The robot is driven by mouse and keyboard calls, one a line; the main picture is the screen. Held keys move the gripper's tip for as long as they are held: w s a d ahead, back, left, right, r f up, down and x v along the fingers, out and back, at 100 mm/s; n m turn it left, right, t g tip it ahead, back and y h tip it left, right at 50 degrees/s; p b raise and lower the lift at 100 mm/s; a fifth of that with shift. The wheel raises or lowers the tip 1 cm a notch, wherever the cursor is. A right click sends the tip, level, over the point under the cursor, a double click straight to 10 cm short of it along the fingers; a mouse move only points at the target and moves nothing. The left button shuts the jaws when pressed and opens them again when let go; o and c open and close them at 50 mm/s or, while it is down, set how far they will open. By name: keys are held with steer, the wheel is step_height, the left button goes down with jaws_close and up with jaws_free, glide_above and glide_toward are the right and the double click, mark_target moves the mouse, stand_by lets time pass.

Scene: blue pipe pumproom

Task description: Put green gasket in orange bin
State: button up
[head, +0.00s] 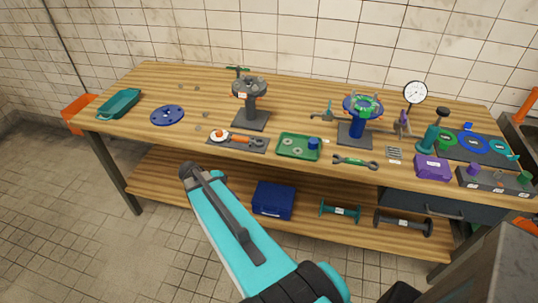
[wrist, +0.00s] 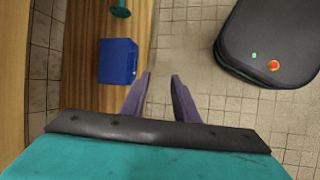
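A green ring (head: 447,142), which looks like the green gasket, lies on a dark mat (head: 483,157) at the right end of the workbench. Another green ringed part (head: 365,104) sits on top of a blue flange stand, so I cannot be sure which is the gasket. My gripper (wrist: 161,77) is open and empty in the wrist view, with two purple fingers apart over the tiled floor. It is away from the ring and the bin.
The wooden workbench (head: 146,84) carries a teal tray (head: 119,104), a green tray (head: 285,155), a purple box (head: 432,167) and several tools. A blue box (head: 273,200) stands on the lower shelf; it also shows in the wrist view (wrist: 117,61). The floor at left is clear.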

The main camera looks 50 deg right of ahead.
steer(key=s+a+f+m+g+y+b, duration=0.1)
steer(key=s+a+f+y+b, duration=0.1)
steer(key=s+a+f, duration=0.8)
steer(key=s+a+f+m+g+y+b, duration=0.1)
steer(key=s+a+f+b, duration=0.4)
steer(key=s+a+f, duration=0.5)
steer(key=a+f+m+y, duration=0.1)
steer(key=a+f, duration=0.5)
steer(key=a, duration=0.1)
steer(key=shift+s+f+g+y, duration=0.3)
steer(key=shift+f+y, duration=0.05)
steer(key=shift+y, duration=0.05)
steer(key=shift+d+m, duration=0.2)
steer(key=shift+m, duration=0.1)
